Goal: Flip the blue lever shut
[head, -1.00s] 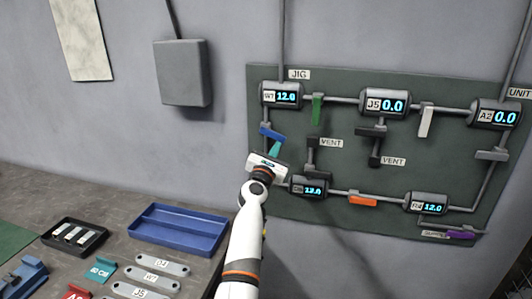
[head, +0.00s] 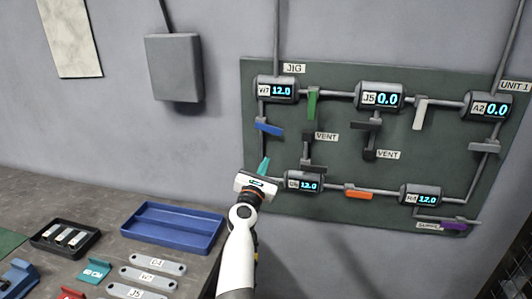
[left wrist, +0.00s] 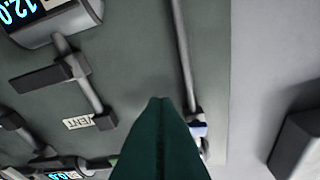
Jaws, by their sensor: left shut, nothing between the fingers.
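The blue lever (head: 269,129) is on the left vertical pipe of the dark green wall panel (head: 350,215). It lies crosswise to that pipe, nearly level, its right end slightly lower. My left gripper (head: 264,164) has teal fingers, shut and empty, pointing up just below the blue lever and apart from it. In the left wrist view the shut fingers (left wrist: 160,110) fill the lower middle. A small bluish part (left wrist: 198,129), likely the blue lever, shows just right of them, partly hidden. My right gripper is in neither view.
On the panel are a green lever (head: 312,104), a white lever (head: 420,114), an orange lever (head: 358,193), a purple lever (head: 453,226), dark levers and several gauges. A grey wall box (head: 174,68) hangs left. A blue tray (head: 173,229) sits on the bench.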

